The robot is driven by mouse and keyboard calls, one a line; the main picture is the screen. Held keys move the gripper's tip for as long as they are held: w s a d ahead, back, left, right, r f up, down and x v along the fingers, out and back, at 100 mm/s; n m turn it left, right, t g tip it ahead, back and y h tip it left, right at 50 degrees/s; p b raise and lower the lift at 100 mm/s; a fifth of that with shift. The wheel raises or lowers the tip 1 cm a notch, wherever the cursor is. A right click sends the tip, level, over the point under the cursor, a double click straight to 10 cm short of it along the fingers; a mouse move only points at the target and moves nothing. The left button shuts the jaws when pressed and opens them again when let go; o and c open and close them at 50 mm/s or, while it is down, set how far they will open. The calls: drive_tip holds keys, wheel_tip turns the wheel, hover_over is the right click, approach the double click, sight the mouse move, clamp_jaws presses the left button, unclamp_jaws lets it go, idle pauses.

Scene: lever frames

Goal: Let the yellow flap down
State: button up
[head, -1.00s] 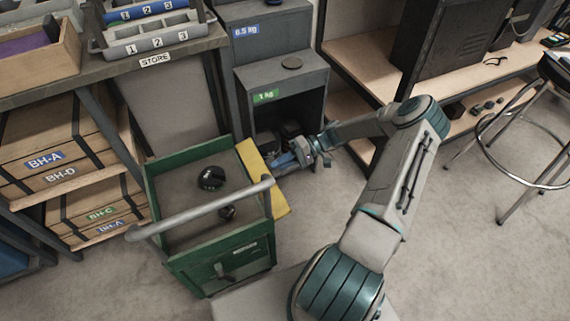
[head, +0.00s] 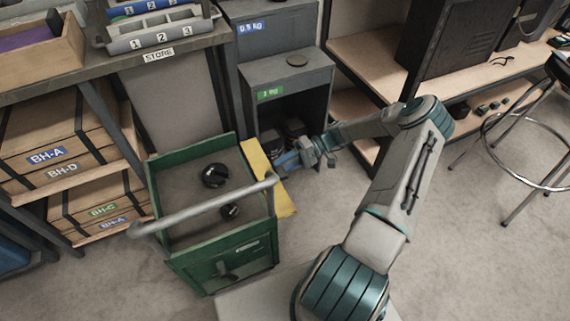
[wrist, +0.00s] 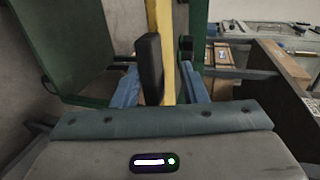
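The yellow flap (head: 284,195) is on the right side of the green cart (head: 222,262), alongside its wall; its exact tilt is hard to tell. In the wrist view the flap (wrist: 165,40) shows edge-on as a yellow strip, with a black block (wrist: 150,68), perhaps its handle, on its left. My gripper (head: 287,160) is at the flap's outer side. In the wrist view the blue fingers of my gripper (wrist: 161,92) stand apart, one on each side of the strip and block. Contact cannot be told; the fingertips are partly hidden.
Two black knob-like objects (head: 215,175) lie on the cart top, behind a grey handle bar (head: 200,207). A grey cabinet (head: 283,72) with an open, dark lower compartment stands behind my gripper. Shelving (head: 360,52) is to the right. A stool (head: 530,150) stands far right. The floor between is clear.

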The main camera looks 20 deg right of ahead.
drive_tip(key=shift+d+r, duration=0.1)
drive_tip(key=shift+d, duration=0.05)
drive_tip(key=p+v, duration=0.1)
drive_tip(key=v, duration=1.2)
drive_tip(key=shift+d+p, duration=0.3)
drive_tip(key=shift+p, duration=0.1)
drive_tip(key=shift+r, duration=0.1)
